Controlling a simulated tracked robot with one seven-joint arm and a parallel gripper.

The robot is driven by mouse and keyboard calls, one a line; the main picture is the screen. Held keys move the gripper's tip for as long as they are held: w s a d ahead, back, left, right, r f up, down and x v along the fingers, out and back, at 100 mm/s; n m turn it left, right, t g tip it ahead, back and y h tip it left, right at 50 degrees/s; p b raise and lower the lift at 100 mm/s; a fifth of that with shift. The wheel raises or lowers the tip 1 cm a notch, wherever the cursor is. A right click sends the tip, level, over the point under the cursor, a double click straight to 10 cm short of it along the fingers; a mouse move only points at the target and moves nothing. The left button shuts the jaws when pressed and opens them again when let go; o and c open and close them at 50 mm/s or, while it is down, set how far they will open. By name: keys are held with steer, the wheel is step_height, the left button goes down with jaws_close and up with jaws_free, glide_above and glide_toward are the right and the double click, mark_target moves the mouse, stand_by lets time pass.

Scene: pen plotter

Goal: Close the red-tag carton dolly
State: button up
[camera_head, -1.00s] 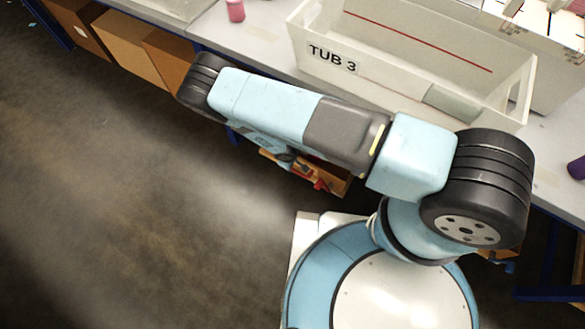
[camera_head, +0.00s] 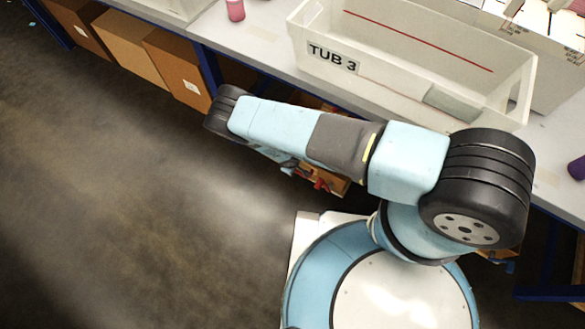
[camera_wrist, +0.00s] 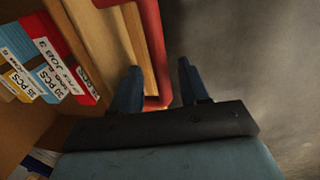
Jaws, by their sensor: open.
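The wooden carton dolly (camera_head: 340,185) pokes out from under the workbench in the head view, mostly hidden behind my arm. A red part (camera_head: 321,185) shows at its front. In the wrist view its light wooden front (camera_wrist: 98,32) has a red bar handle (camera_wrist: 153,48). My gripper (camera_wrist: 160,66) is open, one finger on each side of the red handle. I cannot tell whether either finger touches it. Labelled cartons (camera_wrist: 40,65) with red, blue and yellow faces sit behind the wooden front.
A white tub marked TUB 3 (camera_head: 420,92) stands on the workbench (camera_head: 243,42) above. Brown cartons (camera_head: 130,47) sit under the bench at left. The dark floor at left is clear.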

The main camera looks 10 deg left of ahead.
jaws_close()
stand_by(0.3)
stand_by(0.3)
